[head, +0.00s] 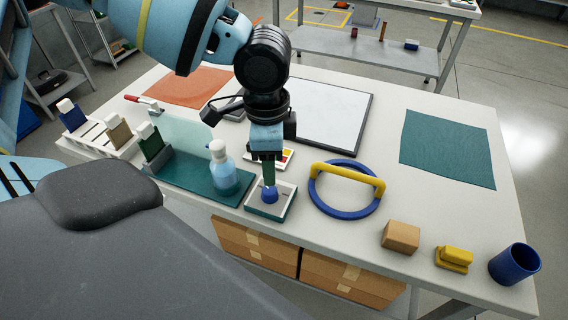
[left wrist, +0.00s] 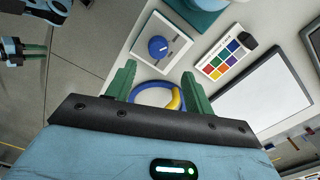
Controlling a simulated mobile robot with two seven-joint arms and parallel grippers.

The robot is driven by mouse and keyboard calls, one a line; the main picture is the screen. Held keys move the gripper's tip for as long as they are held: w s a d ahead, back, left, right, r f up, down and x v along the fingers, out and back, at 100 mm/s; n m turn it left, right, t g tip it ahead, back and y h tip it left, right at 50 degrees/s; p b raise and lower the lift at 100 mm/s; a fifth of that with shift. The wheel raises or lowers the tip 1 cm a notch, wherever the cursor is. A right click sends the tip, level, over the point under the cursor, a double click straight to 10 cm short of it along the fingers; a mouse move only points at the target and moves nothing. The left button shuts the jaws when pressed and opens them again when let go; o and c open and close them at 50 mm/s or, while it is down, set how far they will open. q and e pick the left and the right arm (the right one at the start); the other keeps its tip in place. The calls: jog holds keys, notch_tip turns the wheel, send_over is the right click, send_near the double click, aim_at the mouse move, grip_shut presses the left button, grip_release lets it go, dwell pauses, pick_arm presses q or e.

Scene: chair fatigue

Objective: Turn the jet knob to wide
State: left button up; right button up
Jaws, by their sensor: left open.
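In the left wrist view the knob (left wrist: 158,47) shows a small pale mark, and the panel (left wrist: 180,42) is tilted in the picture. Its labels are too small to read. My left gripper (head: 268,178) points down just above the knob in the head view. Its green fingers (left wrist: 158,88) are apart with nothing held. What looks like my right gripper (left wrist: 36,52) shows at the wrist view's left edge; its opening is unclear.
A spray bottle (head: 222,168) stands on a teal mat left of the panel. A blue ring with a yellow handle (head: 347,178) lies to the right. A colour card (left wrist: 228,56) lies behind. A wooden block (head: 400,237) and blue cup (head: 514,264) stand farther right.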

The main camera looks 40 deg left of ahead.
aim_at(269, 189)
pick_arm(q)
jog(key=shift+s, duration=0.25)
jog(key=shift+s+f, duration=0.2)
jog(key=shift+f, duration=0.1)
notch_tip(269, 189, down, 6)
jog(key=shift+w+r, duration=0.1)
jog(key=shift+f, duration=0.65)
pick_arm(e)
jog(key=shift+s+f, duration=0.3)
jog(key=shift+s, duration=0.35)
pick_arm(q)
jog(key=shift+c, duration=0.4)
jog(key=c, duration=0.9)
pick_arm(e)
jog(key=shift+s, duration=0.1)
